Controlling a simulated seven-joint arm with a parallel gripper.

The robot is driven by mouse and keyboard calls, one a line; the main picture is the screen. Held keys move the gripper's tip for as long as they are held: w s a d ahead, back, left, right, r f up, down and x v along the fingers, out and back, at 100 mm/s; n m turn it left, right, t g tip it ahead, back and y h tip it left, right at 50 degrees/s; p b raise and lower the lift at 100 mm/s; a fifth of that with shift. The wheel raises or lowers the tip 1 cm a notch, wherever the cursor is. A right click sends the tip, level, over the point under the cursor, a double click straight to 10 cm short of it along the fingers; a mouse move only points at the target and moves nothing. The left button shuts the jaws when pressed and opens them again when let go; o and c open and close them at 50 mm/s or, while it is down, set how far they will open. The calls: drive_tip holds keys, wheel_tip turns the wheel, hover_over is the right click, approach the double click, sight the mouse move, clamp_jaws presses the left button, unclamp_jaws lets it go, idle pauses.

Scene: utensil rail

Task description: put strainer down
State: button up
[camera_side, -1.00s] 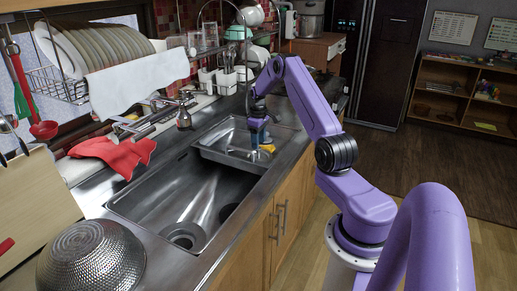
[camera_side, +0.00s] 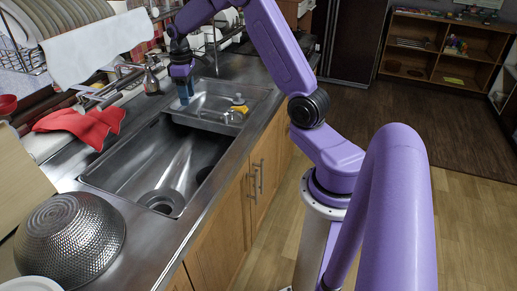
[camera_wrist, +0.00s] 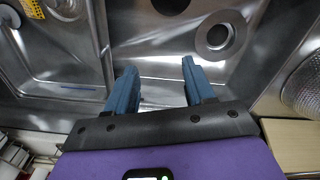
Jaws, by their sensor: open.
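A small grey piece with a knob-like top (camera_side: 238,99), possibly the strainer, rests in the shallow small basin (camera_side: 205,103). It stands beside a yellow item (camera_side: 239,111) and partly overlaps it in view. In the wrist view a grey piece (camera_wrist: 65,8) and a yellow perforated item (camera_wrist: 32,8) show at the top left edge. My gripper (camera_side: 186,94) is at the left side of the small basin, apart from both. Its blue fingers (camera_wrist: 160,68) are spread and empty.
The deep sink (camera_side: 155,155) has a drain (camera_side: 163,201) and is empty. An upturned perforated metal bowl (camera_side: 70,240) sits at front left. A red cloth (camera_side: 82,128), a soap dispenser (camera_side: 151,82) and a faucet (camera_side: 120,72) line the back. The front counter edge is clear.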

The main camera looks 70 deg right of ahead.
drive_tip(key=s+a+r+n, duration=0.2)
drive_tip(key=s+a, duration=0.5)
drive_tip(key=a, duration=0.4)
drive_tip(key=s+a+r+n, duration=0.3)
drive_tip(key=s+a, duration=0.4)
drive_tip(key=a, duration=0.4)
drive_tip(key=s+a+f+n, duration=0.1)
drive_tip(key=s+n, duration=0.3)
drive_tip(key=s, duration=1.6)
drive_tip(key=shift+s+a, duration=0.15)
drive_tip(key=shift+a, duration=0.5)
